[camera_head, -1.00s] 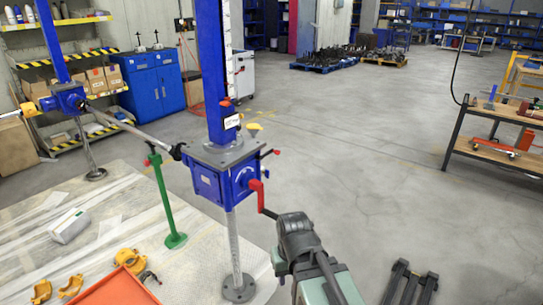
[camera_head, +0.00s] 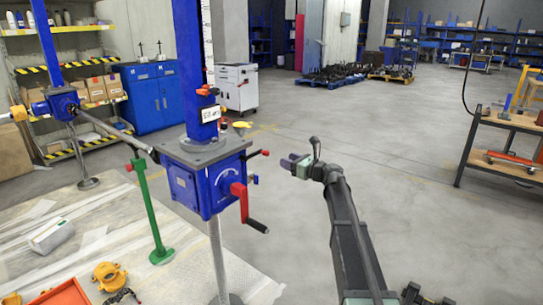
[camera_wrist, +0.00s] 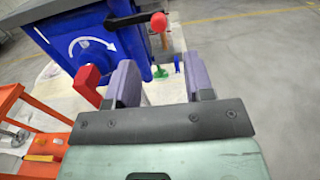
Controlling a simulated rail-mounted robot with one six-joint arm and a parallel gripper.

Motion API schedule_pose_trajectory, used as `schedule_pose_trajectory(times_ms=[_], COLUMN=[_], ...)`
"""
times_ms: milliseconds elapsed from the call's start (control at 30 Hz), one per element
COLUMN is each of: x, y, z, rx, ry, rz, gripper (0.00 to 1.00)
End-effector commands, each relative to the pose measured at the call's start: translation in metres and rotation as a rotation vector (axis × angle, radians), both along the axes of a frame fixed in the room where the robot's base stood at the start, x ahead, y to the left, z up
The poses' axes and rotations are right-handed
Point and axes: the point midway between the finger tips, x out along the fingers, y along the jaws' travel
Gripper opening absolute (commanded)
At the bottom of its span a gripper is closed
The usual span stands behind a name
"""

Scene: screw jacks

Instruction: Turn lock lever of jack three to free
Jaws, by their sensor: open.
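The near screw jack has a blue gearbox (camera_head: 207,180) under a grey top plate and a tall blue column. A short dark lever with a red ball knob (camera_head: 264,153) sticks out of its right side; this knob (camera_wrist: 158,22) is at the top of the wrist view. A red crank (camera_head: 240,200) with a black handle is on the front face; its red arm (camera_wrist: 87,84) shows left of my fingers. My gripper (camera_head: 299,165) is open and empty, right of the knob and apart from it. Its fingers (camera_wrist: 160,85) point toward the jack's side. I cannot read a jack number.
A second blue jack (camera_head: 62,103) stands far left, joined by a shaft (camera_head: 115,133). A green stand (camera_head: 150,205) supports the shaft. An orange tray (camera_head: 62,295) lies bottom left. A workbench (camera_head: 510,160) stands at right. Floor between jack and bench is clear.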

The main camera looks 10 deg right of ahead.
Motion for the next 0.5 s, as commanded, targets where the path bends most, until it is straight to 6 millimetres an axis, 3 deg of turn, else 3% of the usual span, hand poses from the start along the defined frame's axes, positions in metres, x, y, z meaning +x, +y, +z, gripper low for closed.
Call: schedule_pose_trajectory(times_ms=[167,500], x=[0.006,0.064], y=[0.005,0.054], z=[0.000,0.000], rx=[-0.001,-0.003], ry=[0.002,0.001], rz=[0.003,0.006], gripper=[0.48,0.48])
